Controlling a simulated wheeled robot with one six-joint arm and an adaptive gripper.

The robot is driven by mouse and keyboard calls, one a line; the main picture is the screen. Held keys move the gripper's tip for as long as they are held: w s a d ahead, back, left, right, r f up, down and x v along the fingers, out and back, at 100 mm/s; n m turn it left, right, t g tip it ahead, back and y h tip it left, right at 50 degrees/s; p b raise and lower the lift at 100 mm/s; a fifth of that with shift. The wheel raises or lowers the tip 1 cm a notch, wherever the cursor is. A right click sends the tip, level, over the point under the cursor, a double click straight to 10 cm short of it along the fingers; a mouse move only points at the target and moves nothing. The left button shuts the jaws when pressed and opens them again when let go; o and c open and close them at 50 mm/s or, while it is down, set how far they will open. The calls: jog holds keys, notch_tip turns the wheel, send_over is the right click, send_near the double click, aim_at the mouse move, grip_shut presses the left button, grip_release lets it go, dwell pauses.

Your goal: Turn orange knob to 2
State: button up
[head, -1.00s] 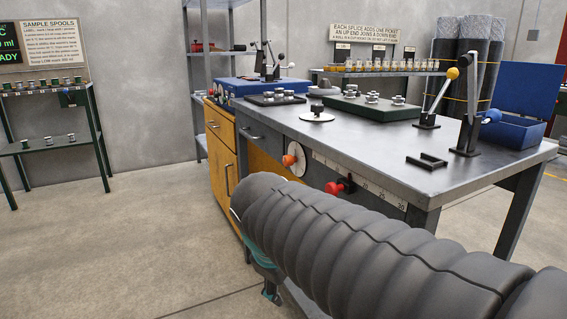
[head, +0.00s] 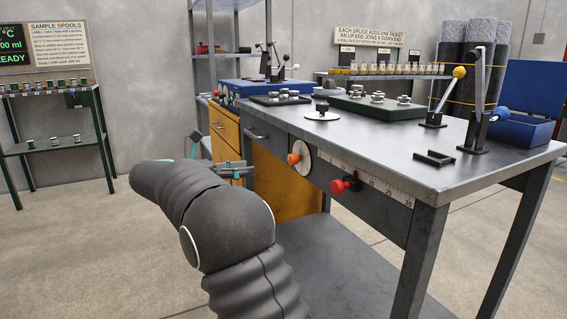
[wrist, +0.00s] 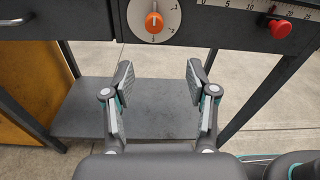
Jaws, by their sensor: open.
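The orange knob (head: 294,159) sits on a round white dial (head: 305,165) on the front panel of the metal bench. In the wrist view the orange knob (wrist: 154,21) is near the top centre, on its white dial (wrist: 140,30). The dial has small marks around it; I cannot clearly read which one the knob points at. My gripper (wrist: 160,78) is open and empty, its two fingers spread below the knob in that picture and apart from it. In the head view my gripper (head: 235,170) is left of the knob, in front of the yellow cabinet, partly hidden by my arm.
A red knob (wrist: 280,27) sits to the right, by a numbered scale (head: 372,182). The metal bench (head: 400,155) has a lower shelf (wrist: 150,115) and legs. A yellow cabinet (head: 222,125) stands at left. The floor left of the bench is clear.

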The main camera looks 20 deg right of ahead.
aim_at(289, 159)
jog(key=shift+h, duration=0.4)
jog(key=d, duration=0.4)
jog(key=d+b, duration=0.1)
jog(key=d, duration=0.3)
jog(key=w+d, duration=0.1)
jog(key=d, duration=0.3)
jog(key=shift+w+d+b, duration=0.1)
jog(key=shift+d+b, duration=0.2)
jog(key=shift+d, duration=0.1)
grip_shut()
